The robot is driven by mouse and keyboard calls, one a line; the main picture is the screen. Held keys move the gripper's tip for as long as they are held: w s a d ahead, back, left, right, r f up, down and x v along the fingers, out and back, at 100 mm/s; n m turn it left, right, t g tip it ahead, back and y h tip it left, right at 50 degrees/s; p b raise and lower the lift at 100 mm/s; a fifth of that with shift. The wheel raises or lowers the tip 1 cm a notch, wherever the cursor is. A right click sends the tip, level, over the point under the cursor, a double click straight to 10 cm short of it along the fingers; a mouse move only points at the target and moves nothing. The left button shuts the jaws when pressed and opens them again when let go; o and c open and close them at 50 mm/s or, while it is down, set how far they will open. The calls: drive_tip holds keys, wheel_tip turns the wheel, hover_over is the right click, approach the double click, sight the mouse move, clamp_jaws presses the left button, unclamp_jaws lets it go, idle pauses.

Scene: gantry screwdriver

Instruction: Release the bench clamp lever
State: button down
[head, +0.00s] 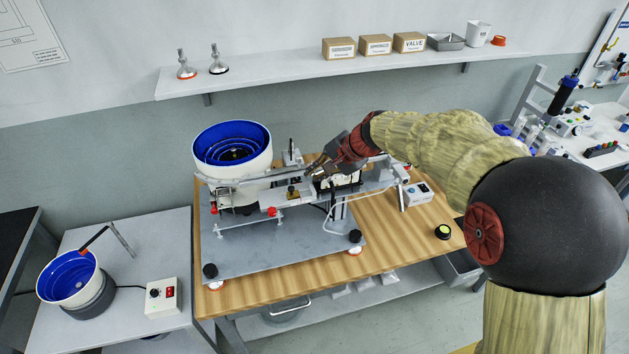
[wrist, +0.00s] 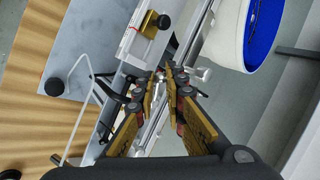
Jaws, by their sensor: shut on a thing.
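My gripper (head: 317,168) reaches over the gantry on the wooden bench (head: 400,235), beside the blue-lined feeder bowl. In the wrist view the two fingers (wrist: 169,77) come together at their tips over the metal rails. They are shut on a small grey metal piece (wrist: 160,71), which looks like the clamp lever. The fingertips hide most of it, so its shape and angle cannot be told. In the head view my gripper covers this spot.
The white feeder bowl (head: 202,168) stands left of my gripper and shows in the wrist view (wrist: 230,35). A brass block (wrist: 149,24) with a black knob is close by. A grey control box (head: 416,194) and a yellow-black button (head: 443,231) are on the right. A shelf (head: 300,73) runs behind.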

drive_tip(key=d+n+g+p, duration=0.1)
drive_tip(key=n+g+p, duration=0.1)
drive_tip(key=n, duration=0.1)
drive_tip(key=d+n+g+y+p, duration=0.1)
drive_tip(key=n+g+p, duration=0.1)
drive_tip(key=n, duration=0.2)
drive_tip(key=d+n+g+p, duration=0.2)
drive_tip(key=n, duration=0.1)
drive_tip(key=shift+r+n+g, duration=0.1)
drive_tip(key=shift+n+g, duration=0.3)
idle(0.4)
drive_tip(key=c, duration=2.1)
unclamp_jaws()
drive_tip(key=v, duration=1.2)
drive_tip(key=shift+d+f, duration=0.2)
drive_tip(key=shift+f, duration=0.05)
